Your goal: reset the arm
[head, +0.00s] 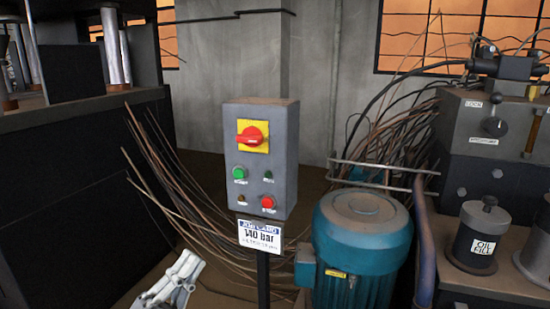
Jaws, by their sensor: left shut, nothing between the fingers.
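My left gripper (177,277) shows at the bottom of the head view, left of the control box post. It is shut and empty, apart from everything around it. Only its light grey front part is in the picture; the rest of the arm is cut off below. My right gripper is not in view.
A grey control box (260,155) with a red and yellow rotary switch (252,136) stands on a post, a "140 bar" card (260,236) below it. Dark machinery (70,190) fills the left.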

